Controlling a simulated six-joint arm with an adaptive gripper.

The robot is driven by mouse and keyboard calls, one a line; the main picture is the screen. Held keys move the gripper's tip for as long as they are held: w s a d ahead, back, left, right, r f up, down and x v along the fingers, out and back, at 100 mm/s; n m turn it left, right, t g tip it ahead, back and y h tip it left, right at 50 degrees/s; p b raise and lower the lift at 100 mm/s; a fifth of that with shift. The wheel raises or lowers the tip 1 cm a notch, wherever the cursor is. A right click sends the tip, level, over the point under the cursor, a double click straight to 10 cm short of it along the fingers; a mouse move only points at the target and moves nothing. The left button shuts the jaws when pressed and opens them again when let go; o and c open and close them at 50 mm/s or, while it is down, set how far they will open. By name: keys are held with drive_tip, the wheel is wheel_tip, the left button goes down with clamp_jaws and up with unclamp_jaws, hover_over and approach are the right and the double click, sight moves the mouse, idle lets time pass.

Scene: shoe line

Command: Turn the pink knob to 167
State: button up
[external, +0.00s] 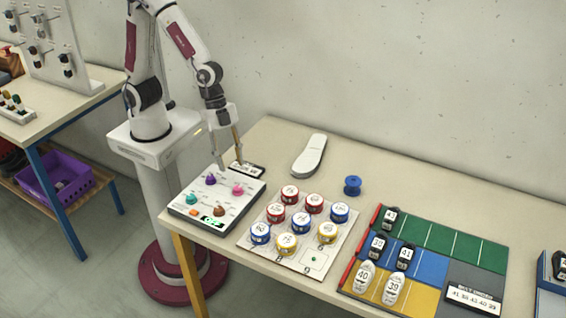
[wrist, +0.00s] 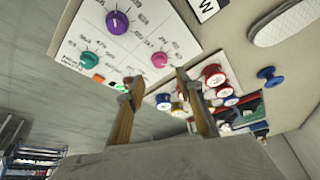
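The pink knob (external: 238,189) sits at the upper right of the white control panel (external: 190,212) at the table's left end. It also shows in the wrist view (wrist: 160,60), where the panel (wrist: 85,22) appears at the upper left. My gripper (external: 231,164) is above the far edge of the panel, apart from the knob. In the wrist view its two fingers (wrist: 158,82) are spread with nothing between them, and the pink knob shows beyond the gap. A small green-lit display (external: 212,222) is at the panel's front; its digits are too small to read.
Purple (external: 210,179), teal (external: 191,199) and brown (external: 219,211) knobs share the panel. A white insole (external: 310,155) and blue spool (external: 352,185) lie behind. A coloured shoe board (external: 430,232) is further right.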

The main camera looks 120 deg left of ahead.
sight(237, 188)
drive_tip(key=shift+x, duration=3.65)
drive_tip(key=shift+f, duration=0.1)
clamp_jaws()
